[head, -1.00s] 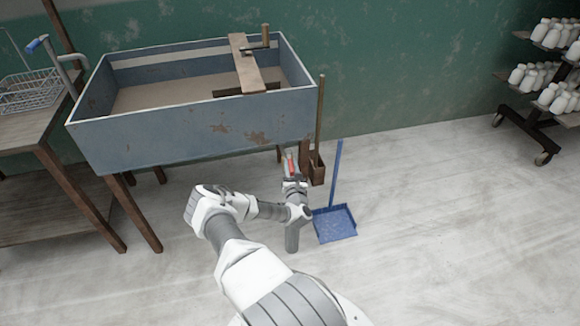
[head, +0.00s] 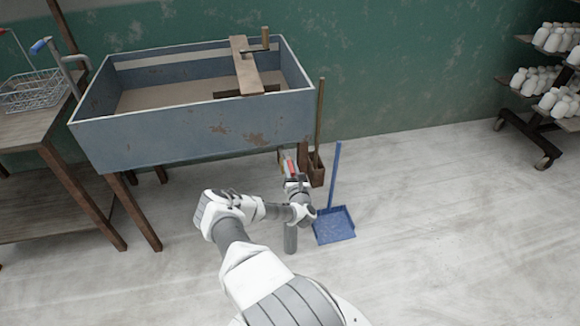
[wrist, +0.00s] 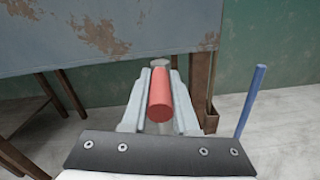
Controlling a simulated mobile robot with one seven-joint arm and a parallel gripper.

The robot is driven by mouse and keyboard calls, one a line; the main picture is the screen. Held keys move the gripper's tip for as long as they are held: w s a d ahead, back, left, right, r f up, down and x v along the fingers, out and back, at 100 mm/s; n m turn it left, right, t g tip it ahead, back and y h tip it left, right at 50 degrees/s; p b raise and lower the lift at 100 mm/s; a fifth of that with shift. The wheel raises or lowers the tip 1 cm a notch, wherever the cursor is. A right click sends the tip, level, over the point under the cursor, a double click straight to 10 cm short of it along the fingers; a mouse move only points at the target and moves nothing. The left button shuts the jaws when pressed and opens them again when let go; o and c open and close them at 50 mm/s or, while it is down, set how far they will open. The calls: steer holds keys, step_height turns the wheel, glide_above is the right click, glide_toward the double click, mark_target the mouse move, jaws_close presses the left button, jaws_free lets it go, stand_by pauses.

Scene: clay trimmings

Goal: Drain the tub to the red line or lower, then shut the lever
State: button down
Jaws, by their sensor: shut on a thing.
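The tub (head: 190,139) is a worn blue-grey basin on wooden legs, and its near wall also shows in the wrist view (wrist: 60,40). Inside lies a flat brown-grey surface (head: 175,92), with a paler band on the back wall above it. I cannot make out a red line. The red lever (wrist: 160,98) sticks out below the tub's front right, with a pale metal end beyond it. My gripper (wrist: 160,105) is shut on the lever, one finger on each side. In the head view my gripper (head: 291,170) partly hides the lever and its valve.
A wooden board (head: 245,68) with a handled tool lies across the tub. A blue dustpan (head: 335,226) stands on the floor right of my gripper, near a wooden box (head: 317,172) with a pole. A wooden table (head: 25,130) holds a wire basket (head: 35,92).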

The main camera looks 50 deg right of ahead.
steer(key=shift+s+f, duration=0.1)
steer(key=shift+f, duration=0.1)
steer(key=c, duration=0.7)
jaws_free()
steer(key=shift+r, duration=0.1)
steer(key=p+v, duration=0.3)
steer(key=v, duration=1.4)
steer(key=shift+s+a, duration=0.1)
steer(key=shift+a, duration=0.05)
steer(key=shift+r, duration=0.1)
